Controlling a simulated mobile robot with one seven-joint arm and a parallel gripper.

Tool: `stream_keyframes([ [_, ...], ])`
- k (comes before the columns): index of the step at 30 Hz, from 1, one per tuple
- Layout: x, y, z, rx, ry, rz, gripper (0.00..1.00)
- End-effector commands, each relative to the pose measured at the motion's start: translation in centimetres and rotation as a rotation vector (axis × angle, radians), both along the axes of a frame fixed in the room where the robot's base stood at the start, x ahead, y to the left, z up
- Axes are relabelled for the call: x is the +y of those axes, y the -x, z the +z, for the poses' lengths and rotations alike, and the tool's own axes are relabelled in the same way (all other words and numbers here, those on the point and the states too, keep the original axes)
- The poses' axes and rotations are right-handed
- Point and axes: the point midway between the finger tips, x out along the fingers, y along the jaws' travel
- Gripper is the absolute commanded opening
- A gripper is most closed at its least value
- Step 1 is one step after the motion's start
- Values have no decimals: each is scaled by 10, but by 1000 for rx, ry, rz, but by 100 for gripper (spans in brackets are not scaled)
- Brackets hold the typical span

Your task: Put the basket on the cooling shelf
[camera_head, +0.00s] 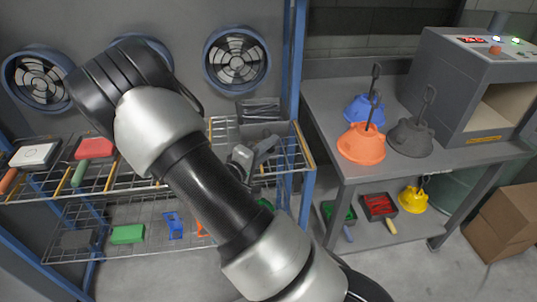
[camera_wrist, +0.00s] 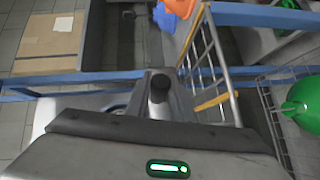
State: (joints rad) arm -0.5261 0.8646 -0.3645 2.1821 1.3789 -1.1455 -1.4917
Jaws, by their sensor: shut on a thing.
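A grey basket (camera_head: 259,109) with dark slat-like contents shows at the back of the upper wire shelf (camera_head: 291,150), below the right wall fan. My gripper (camera_head: 250,155) is just in front of it, over the right part of this shelf. It is shut, apparently on the basket's handle; the grip itself is partly hidden by my arm. In the wrist view, a dark round rod end (camera_wrist: 160,85) stands out by the gripper body; the basket itself is hidden there. I cannot tell whether the basket touches the shelf.
A white tray (camera_head: 35,155) and a red tray (camera_head: 94,148) lie on the left of the upper shelf. A blue post (camera_head: 294,70) bounds its right side. Orange (camera_head: 362,146), blue and grey hoods stand on the table (camera_head: 330,110) to the right. A cardboard box (camera_wrist: 50,45) is on the floor.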

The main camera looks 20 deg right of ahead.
Motion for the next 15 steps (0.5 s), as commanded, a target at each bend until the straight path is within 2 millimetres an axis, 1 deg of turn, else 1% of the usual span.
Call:
stream_keyframes([
  [1,-1,0,-8,-1,4,0,0],
  [3,0,-1,-18,-2,3,1,0],
  [5,0,0,-24,-2,3,1,0],
  [15,0,-1,-27,-5,2,0,0],
])
